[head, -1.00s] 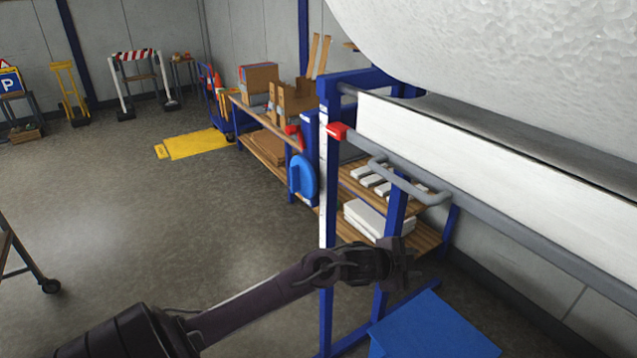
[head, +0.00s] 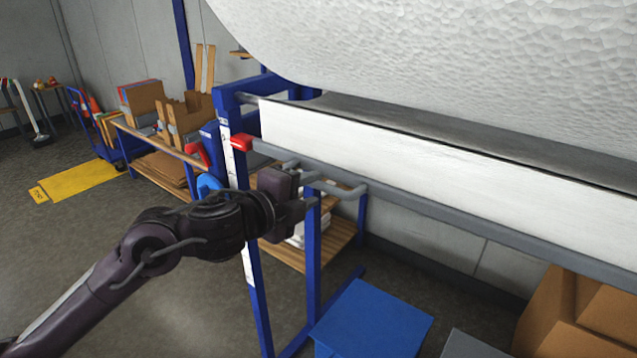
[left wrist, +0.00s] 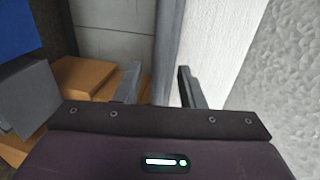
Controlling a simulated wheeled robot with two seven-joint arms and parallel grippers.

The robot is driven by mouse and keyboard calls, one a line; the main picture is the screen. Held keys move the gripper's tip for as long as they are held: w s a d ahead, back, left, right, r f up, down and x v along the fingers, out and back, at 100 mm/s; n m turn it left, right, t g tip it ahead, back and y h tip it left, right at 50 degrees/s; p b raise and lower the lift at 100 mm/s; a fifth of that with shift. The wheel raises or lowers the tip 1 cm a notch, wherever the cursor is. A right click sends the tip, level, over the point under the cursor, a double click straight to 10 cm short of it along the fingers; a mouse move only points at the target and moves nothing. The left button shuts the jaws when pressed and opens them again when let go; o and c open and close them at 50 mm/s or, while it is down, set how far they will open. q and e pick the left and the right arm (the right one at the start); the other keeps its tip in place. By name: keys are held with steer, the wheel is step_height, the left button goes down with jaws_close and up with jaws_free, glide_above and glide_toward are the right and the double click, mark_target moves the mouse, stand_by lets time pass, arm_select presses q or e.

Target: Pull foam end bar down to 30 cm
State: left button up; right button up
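A white foam roll (head: 440,75) hangs at the upper right with a white slab-like band (head: 400,155) below it. A grey bar (head: 440,208) runs along the band's lower edge, with a grey loop handle (head: 345,190) near its left part. My left gripper (head: 308,207) is just below and in front of the bar, beside the handle, which it partly hides. In the left wrist view its two fingers (left wrist: 158,88) are apart, with the grey bar (left wrist: 168,45) running up between them. Contact cannot be told. My right gripper is not in view.
A blue rack post (head: 250,290) with a white marked strip and a red block (head: 240,143) stands left of the bar. A blue box (head: 372,320) and cardboard boxes (head: 575,315) are below. A workbench (head: 150,140) is behind; floor is open at left.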

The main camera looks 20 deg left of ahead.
mark_target(318, 188)
arm_select(q)
steer(key=x, duration=0.4)
jaws_close()
steer(key=shift+f, duration=0.1)
